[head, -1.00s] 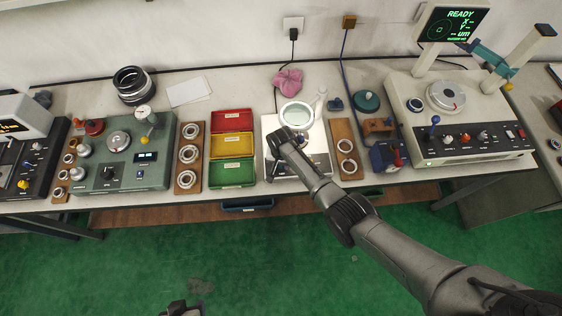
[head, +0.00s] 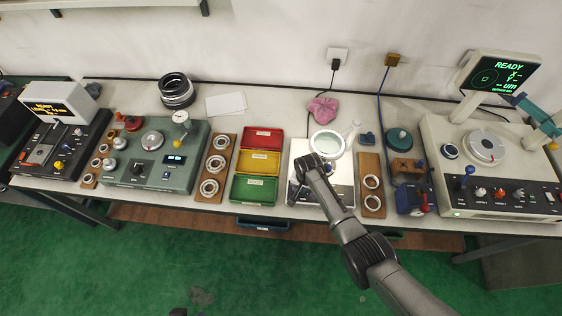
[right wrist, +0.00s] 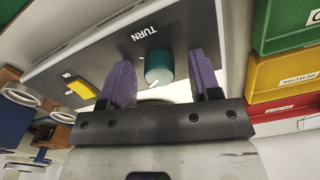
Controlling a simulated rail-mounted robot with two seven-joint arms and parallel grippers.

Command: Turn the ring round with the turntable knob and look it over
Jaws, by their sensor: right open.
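The inspection station (head: 343,176) is a pale panel with a round magnifier (head: 328,143) above it. My right gripper (head: 296,193) is over the station's left front. In the right wrist view the right gripper (right wrist: 153,82) is open, its two purple fingers spread. A teal knob (right wrist: 158,68) with a white pointer mark, labelled TURN, shows between the fingertips, apart from both. I cannot tell how deep the fingers reach around it. The ring on the turntable is not distinguishable under the magnifier and arm. A small dark tip (head: 178,311) at the bottom edge may be my left gripper.
A yellow switch (right wrist: 81,88) sits on the same panel. Red (head: 262,139), yellow (head: 258,163) and green (head: 253,190) bins stand left of the station. Ring boards (head: 226,145) (head: 371,199) lie on either side. A pink cloth (head: 322,107) lies behind.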

